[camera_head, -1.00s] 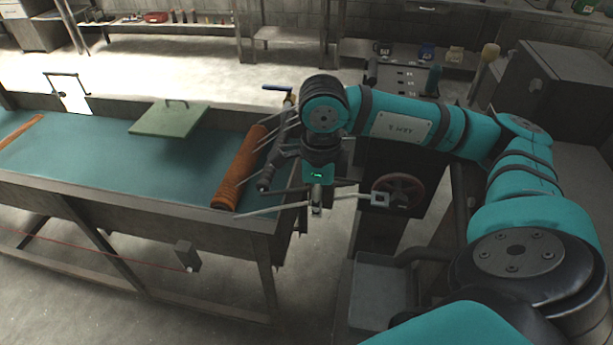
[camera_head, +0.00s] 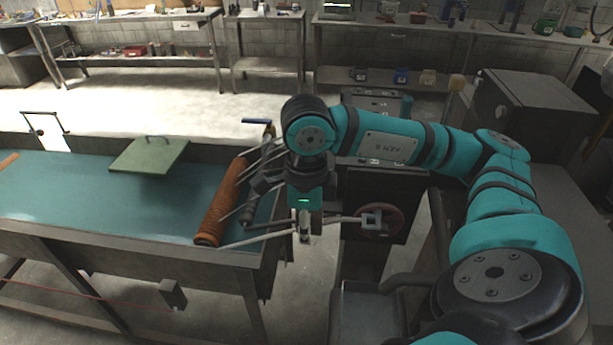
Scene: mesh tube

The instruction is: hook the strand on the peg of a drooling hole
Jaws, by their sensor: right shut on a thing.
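My right gripper (camera_head: 304,228) points down beyond the right end of the trough and is shut on a thin pale strand (camera_head: 258,239). The strand shows as a pale line running left from the fingers toward the lower end of an orange-brown roller (camera_head: 220,205). A pale line also runs right from the fingers to a small grey square bracket (camera_head: 372,219) in front of a dark red handwheel (camera_head: 392,223). The hole and its peg are too small to make out. My left gripper is out of view.
The long trough (camera_head: 90,207) with a teal surface fills the left side. A green lid with a handle (camera_head: 148,155) lies at its back edge. A grey tray (camera_head: 368,305) stands low below the handwheel. Benches line the back wall.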

